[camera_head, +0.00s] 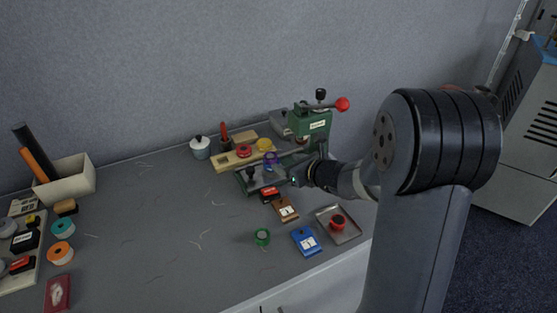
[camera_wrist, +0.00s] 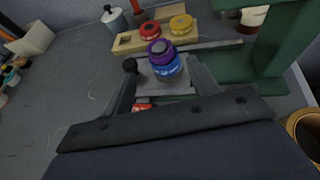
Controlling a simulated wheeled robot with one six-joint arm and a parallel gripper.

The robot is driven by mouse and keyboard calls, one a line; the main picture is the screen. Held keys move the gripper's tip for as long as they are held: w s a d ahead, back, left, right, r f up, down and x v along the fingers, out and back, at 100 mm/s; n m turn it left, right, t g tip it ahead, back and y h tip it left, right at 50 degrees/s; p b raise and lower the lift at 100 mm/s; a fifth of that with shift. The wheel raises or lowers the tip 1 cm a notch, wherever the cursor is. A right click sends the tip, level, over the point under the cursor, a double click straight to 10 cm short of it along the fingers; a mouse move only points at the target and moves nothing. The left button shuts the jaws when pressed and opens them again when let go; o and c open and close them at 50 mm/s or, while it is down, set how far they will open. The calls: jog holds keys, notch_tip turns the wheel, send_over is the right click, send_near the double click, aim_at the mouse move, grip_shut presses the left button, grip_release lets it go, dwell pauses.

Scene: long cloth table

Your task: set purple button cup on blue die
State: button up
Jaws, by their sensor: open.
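The purple button cup (camera_wrist: 160,47) is a short round piece with a dark centre. In the wrist view it sits upright on top of the round blue die (camera_wrist: 166,70), with no gap that I can see. The die stands on a grey metal plate of the green press. In the head view the purple cup (camera_head: 271,158) shows small at the press; the die is hard to make out there. My gripper (camera_wrist: 166,88) is open, its fingers low and to either side, on the near side of the die. It holds nothing; whether a finger touches the die, I cannot tell.
The green press (camera_head: 310,123) with a red-knobbed lever stands at the right. Behind the cup is a wooden rack (camera_wrist: 128,42) with a red cup (camera_wrist: 149,31) and a yellow cup (camera_wrist: 181,24). A blue labelled piece (camera_head: 306,241) and a metal tray (camera_head: 351,236) lie nearer. The table's middle is clear.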

jog(key=shift+v, duration=2.05)
